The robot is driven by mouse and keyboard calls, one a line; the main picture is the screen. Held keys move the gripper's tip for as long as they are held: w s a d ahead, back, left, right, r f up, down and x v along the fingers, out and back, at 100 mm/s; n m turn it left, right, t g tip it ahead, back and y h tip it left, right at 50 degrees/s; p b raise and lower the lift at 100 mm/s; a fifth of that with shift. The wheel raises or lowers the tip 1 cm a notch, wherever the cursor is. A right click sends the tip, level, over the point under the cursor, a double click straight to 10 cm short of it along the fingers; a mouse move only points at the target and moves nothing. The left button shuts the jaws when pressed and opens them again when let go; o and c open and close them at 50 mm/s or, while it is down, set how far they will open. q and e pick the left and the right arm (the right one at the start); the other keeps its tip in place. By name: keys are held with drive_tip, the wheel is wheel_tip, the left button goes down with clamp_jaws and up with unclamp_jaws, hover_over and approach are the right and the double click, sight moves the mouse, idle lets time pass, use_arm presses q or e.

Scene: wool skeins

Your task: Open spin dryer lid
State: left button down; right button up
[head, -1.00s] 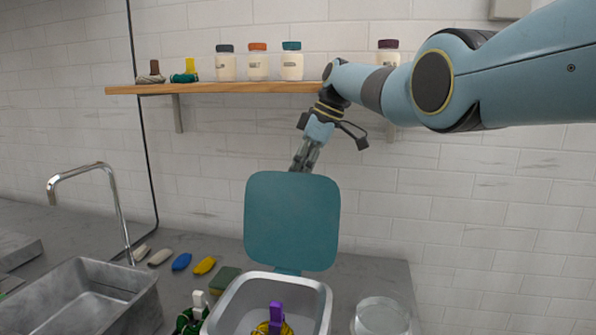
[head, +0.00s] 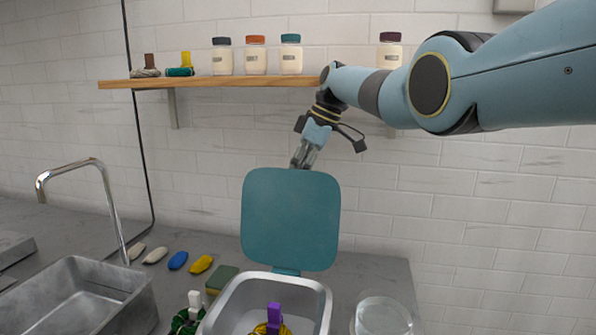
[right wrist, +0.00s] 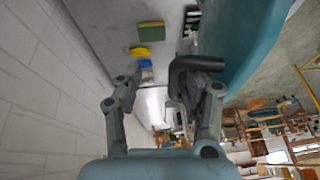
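The spin dryer (head: 321,300) stands on the counter, and its teal lid (head: 290,220) stands upright at the back, so the mouth is uncovered. A yellow skein with a purple tag (head: 274,318) shows inside. My right gripper (head: 303,160) is at the lid's top edge, its fingertips partly hidden there. In the right wrist view the fingers (right wrist: 162,90) are apart, with the lid (right wrist: 248,40) at the right. A dark bracket-like piece (right wrist: 197,63) sits by the right finger; I cannot tell whether it touches. My left gripper is not in view.
A shelf (head: 215,82) with several jars runs along the wall behind my right arm. A sink (head: 75,295) with a tap is at the left. A glass bowl (head: 383,315) stands right of the dryer. A green skein (head: 188,318) and sponge (head: 222,279) lie left.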

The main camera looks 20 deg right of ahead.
drive_tip(key=shift+s+d+f, duration=0.1)
drive_tip(key=shift+s+d, duration=0.05)
drive_tip(key=shift+d+r, duration=0.1)
drive_tip(key=shift+r, duration=0.1)
drive_tip(key=v, duration=1.2)
drive_tip(key=shift+a, duration=0.25)
